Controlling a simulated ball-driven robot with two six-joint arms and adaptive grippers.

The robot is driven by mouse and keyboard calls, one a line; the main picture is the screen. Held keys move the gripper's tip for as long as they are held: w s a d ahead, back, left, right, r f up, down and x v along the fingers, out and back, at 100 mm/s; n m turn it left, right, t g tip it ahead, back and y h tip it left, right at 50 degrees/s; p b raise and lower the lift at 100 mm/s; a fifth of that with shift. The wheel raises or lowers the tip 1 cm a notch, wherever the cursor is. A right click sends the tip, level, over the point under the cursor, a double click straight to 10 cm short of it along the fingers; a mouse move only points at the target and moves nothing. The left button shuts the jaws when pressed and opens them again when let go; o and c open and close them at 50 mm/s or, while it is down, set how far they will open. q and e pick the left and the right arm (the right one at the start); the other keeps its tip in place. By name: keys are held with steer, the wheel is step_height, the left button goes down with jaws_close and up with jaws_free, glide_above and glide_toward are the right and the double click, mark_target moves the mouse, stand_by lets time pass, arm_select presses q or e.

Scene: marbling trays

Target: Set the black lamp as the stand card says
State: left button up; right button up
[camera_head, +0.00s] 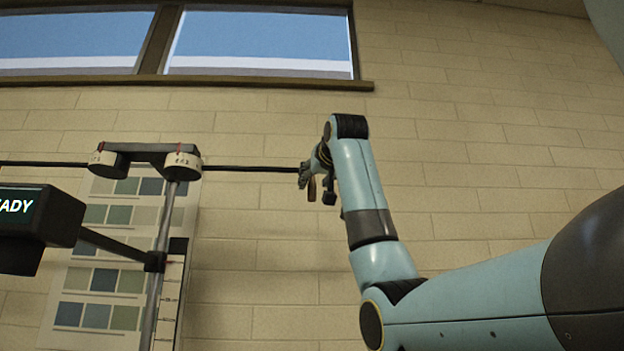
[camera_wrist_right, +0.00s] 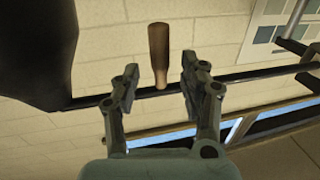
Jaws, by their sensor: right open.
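The lamp stand's pole (camera_head: 160,250) carries a dark crossbar with two pale marked dials, a left dial (camera_head: 105,163) and a right dial (camera_head: 182,166). A thin black arm (camera_head: 245,169) runs right from the right dial to my right gripper (camera_head: 305,178). In the right wrist view my right gripper (camera_wrist_right: 160,78) is open. A brown handle (camera_wrist_right: 158,45) stands out from the black arm between and beyond its fingertips, with gaps at both sides. A large black shape (camera_wrist_right: 35,45), perhaps the black lamp's head, is cut off at left. The dial marks are too small to read. My left gripper is out of view.
A black display box (camera_head: 40,228) with letters ending "ADY" is cut off at left. A strip with scale marks (camera_head: 170,300) stands beside the pole. A colour chart (camera_head: 110,200) hangs on the brick wall, below a window (camera_head: 260,45). No card text is readable.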

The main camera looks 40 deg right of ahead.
mark_target(313, 182)
steer(key=shift+p+x, duration=0.5)
steer(key=shift+x, duration=1.15)
steer(key=shift+c, duration=0.3)
jaws_close()
steer(key=shift+a, duration=0.1)
